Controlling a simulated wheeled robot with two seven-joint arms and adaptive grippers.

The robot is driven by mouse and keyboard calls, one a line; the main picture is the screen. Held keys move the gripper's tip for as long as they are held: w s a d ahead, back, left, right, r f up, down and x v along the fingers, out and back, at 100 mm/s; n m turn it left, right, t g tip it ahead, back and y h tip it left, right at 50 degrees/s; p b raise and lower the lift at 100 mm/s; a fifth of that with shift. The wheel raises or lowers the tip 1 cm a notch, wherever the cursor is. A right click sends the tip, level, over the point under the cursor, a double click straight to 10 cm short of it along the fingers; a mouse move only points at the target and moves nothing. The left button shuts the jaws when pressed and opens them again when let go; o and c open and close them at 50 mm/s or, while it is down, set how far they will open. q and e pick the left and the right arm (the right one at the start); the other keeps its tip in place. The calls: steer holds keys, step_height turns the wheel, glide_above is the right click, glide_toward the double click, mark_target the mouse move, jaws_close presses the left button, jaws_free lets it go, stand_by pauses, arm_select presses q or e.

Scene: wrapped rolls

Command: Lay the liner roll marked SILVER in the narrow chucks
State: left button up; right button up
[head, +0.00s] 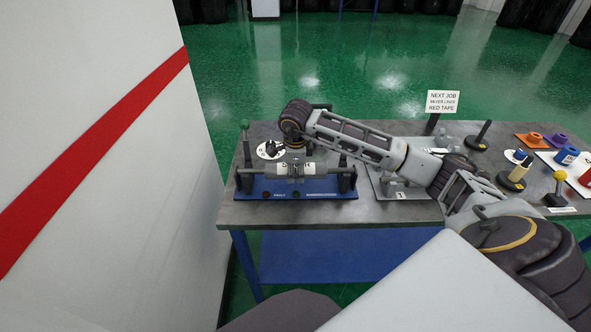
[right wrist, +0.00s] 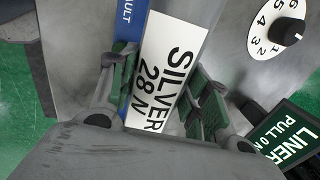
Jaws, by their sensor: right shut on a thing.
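The liner roll (head: 262,171) is a pale grey cylinder. In the right wrist view its white label (right wrist: 163,75) reads SILVER and 28 N. My right gripper (head: 295,171) is shut on the middle of the roll, with a green-padded finger on each side of the label. The roll lies level over a blue base (head: 310,190) between two dark end posts, the left one (head: 243,158) and the right one (head: 346,168). I cannot tell whether its ends rest in the chucks. My left gripper is not in view.
A numbered dial (head: 267,151) stands behind the roll. My right arm crosses a second grey fixture (head: 408,190). A NEXT JOB sign (head: 443,102) names silver liner and red tape. A white wall (head: 110,180) closes off the left.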

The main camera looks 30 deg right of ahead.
steer(key=o, duration=1.3)
steer(key=shift+c, duration=0.2)
steer(key=o, duration=0.3)
steer(key=shift+o, duration=0.2)
steer(key=shift+r, duration=0.1)
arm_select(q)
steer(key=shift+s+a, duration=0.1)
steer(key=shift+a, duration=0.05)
arm_select(e)
step_height(320, 180, up, 12)
steer(key=s+a, duration=0.1)
steer(key=s, duration=0.1)
steer(key=shift+a+f, duration=0.15)
steer(key=shift+f, duration=0.1)
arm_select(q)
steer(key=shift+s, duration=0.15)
arm_select(e)
steer(key=shift+s+f, duration=0.1)
steer(key=shift+s, duration=0.05)
